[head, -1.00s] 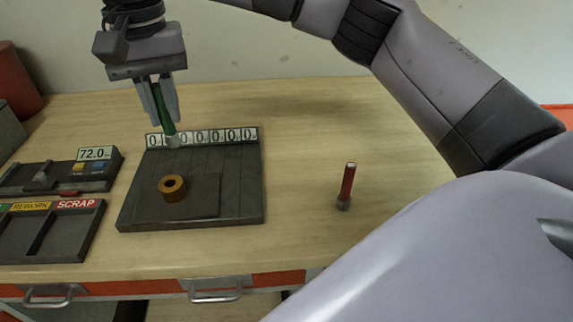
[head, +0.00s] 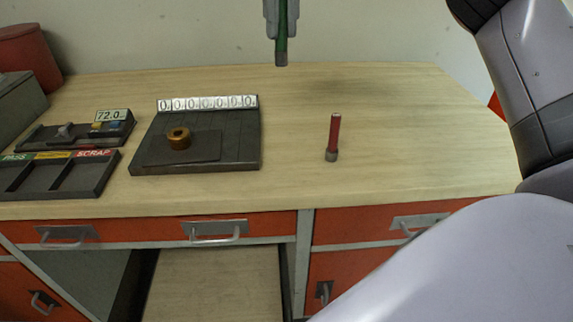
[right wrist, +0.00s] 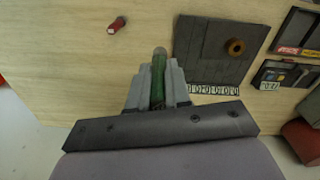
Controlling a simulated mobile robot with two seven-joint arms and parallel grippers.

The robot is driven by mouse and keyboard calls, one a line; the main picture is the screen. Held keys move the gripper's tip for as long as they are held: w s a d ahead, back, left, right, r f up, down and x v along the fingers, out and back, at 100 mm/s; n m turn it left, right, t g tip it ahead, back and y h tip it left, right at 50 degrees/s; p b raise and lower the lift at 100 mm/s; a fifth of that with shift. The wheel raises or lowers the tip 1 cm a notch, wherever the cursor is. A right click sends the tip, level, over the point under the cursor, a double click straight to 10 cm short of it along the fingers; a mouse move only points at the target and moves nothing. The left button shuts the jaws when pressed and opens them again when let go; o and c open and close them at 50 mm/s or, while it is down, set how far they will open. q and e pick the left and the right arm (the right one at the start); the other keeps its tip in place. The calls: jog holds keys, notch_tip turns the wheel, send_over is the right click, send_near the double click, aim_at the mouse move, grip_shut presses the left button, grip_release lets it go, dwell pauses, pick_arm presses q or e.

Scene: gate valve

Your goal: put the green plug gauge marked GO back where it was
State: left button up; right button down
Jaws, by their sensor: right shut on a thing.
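The green plug gauge (head: 281,45) is held upright in my right gripper (head: 281,20) at the top of the head view, its grey end pointing down. It hangs above the back part of the bench, apart from the surface. In the right wrist view the green gauge (right wrist: 158,80) shows between the fingers of the right gripper (right wrist: 158,88). A marking on it cannot be read. A red plug gauge (head: 334,137) stands upright on the bench at right of centre, and it also shows in the right wrist view (right wrist: 117,24). My left gripper is not in view.
A dark plate (head: 240,157) with a row of number tags carries a brass ring (head: 179,138). Left of it are a gauge unit reading 72.0 (head: 112,116) and a sorting tray (head: 92,188) with PASS and SCRAP labels. Bare bench (head: 420,130) lies around the red gauge.

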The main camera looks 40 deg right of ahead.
notch_tip(320, 180, down, 20)
jog(key=b, duration=0.5)
jog(key=shift+f, duration=0.15)
jog(key=c, duration=1.1)
grip_release()
